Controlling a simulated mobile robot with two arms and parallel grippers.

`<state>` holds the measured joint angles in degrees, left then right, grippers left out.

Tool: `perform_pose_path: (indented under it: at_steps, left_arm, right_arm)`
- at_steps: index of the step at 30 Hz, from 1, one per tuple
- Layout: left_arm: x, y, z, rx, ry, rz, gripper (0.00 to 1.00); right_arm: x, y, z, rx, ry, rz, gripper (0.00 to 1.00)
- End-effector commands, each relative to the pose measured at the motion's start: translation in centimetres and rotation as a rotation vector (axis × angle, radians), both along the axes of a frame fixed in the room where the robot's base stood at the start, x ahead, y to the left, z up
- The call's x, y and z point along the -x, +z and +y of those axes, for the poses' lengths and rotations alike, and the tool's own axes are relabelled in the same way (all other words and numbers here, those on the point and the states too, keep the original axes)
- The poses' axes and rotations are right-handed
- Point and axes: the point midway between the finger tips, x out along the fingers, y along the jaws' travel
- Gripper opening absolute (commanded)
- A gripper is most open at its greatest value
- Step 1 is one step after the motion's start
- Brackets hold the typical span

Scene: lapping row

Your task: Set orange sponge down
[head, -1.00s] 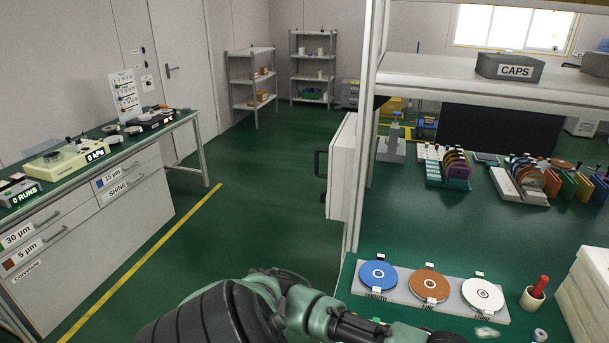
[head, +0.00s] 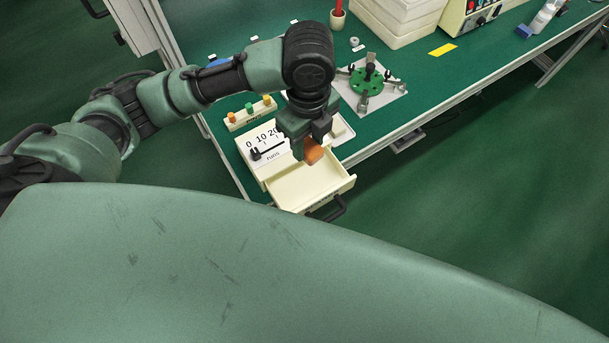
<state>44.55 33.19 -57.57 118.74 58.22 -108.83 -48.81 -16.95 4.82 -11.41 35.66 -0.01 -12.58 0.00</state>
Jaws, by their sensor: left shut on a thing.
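The orange sponge (head: 313,152) is a small orange block held in the jaws of my left gripper (head: 309,150). The gripper points down and is shut on the sponge. The sponge is above an open cream drawer (head: 305,188) that sticks out from the bench's front edge. I cannot tell how far above the drawer floor it hangs. The part of the drawer behind the gripper is hidden. My right gripper is not in view.
A box with a 0-10-20 runs scale (head: 262,146) stands behind the drawer. Coloured knobs (head: 249,109) sit behind it. A green fixture on a plate (head: 368,82) stands to the right. Cream stacked blocks (head: 395,18) are farther back. Green floor lies in front.

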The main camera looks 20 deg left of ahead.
Motion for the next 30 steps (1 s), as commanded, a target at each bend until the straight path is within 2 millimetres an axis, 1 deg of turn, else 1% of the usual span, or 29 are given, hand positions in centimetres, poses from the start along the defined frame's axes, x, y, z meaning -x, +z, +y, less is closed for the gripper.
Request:
perform_pose_path:
  at_steps: [1,4,6,8,11,21,25,30]
  left_arm:
    - [-0.2,0.5,-0.2,-0.002,-0.059,-0.001,0.07]
    - [-0.3,0.8,-0.4,-0.005,-0.141,-0.001,0.07]
    - [-0.3,0.5,-0.4,-0.006,-0.168,0.001,0.07]
    - [-0.3,-0.4,-0.4,-0.008,-0.175,0.004,0.07]
    - [-0.2,-2.7,-0.4,-0.008,-0.176,0.007,0.07]
    - [-0.2,-11.7,-0.4,-0.008,-0.174,0.005,0.07]
    - [-0.2,-14.1,-0.4,-0.008,-0.174,0.002,0.07]
    - [-0.3,-15.5,-0.4,-0.006,-0.175,-0.001,0.07]
  right_arm:
    - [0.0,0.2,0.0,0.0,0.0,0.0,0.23]
    - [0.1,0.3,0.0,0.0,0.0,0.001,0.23]
    - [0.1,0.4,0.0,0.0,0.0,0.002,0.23]
    - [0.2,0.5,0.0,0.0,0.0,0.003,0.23]
    - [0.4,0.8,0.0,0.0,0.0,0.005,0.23]
    - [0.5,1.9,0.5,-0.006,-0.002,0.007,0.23]
    - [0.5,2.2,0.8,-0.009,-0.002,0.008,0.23]
    - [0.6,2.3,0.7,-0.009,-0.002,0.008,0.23]
